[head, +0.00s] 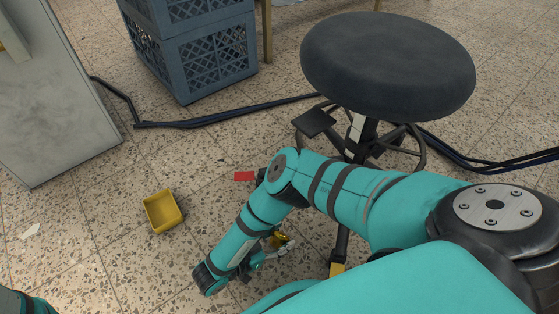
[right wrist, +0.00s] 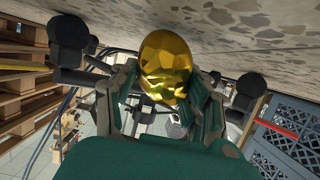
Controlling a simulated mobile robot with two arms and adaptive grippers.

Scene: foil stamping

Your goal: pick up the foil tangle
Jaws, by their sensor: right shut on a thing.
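The foil tangle is a crumpled, shiny gold lump. In the right wrist view the foil tangle (right wrist: 166,68) sits between the fingers of my right gripper (right wrist: 168,92), which is shut on it. In the head view a small gold part of the foil tangle (head: 280,239) shows beside my right forearm. My right gripper (head: 274,249) is low near the floor there, partly hidden by the arm. I cannot tell how far the foil is from the floor. My left gripper is not in view.
A yellow open bin (head: 163,212) stands on the speckled tile floor, left of my right arm. A flat red piece (head: 244,176) is by my arm's elbow. A round dark stool (head: 388,66), blue crates (head: 209,62), a grey cabinet (head: 50,110) and black cables (head: 215,118) stand or lie beyond.

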